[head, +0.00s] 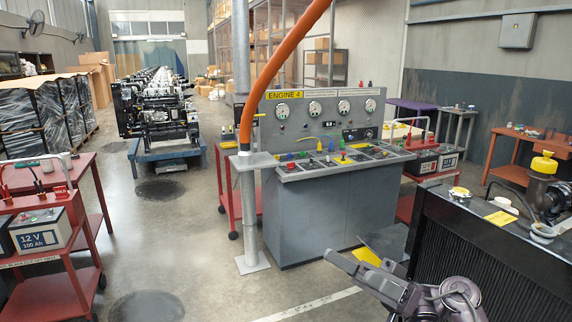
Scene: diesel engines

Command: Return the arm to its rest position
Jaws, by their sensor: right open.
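My right arm and its gripper (350,253) come in at the bottom, right of centre. The gripper is dark grey, open and points up and left, in front of the grey engine test console (330,205). A small yellow patch shows at its jaws, and I cannot tell what it belongs to. I see nothing clearly held. The gripper overlaps the lower left edge of the black radiator (460,255) in the picture; I cannot tell whether they touch. My left gripper is not in view.
A grey post (249,215) with an orange hose (285,58) stands left of the console. Red battery carts (85,243) stand at the left. An engine (158,110) sits on a blue stand behind. Grey floor (205,265) is clear between the carts and post.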

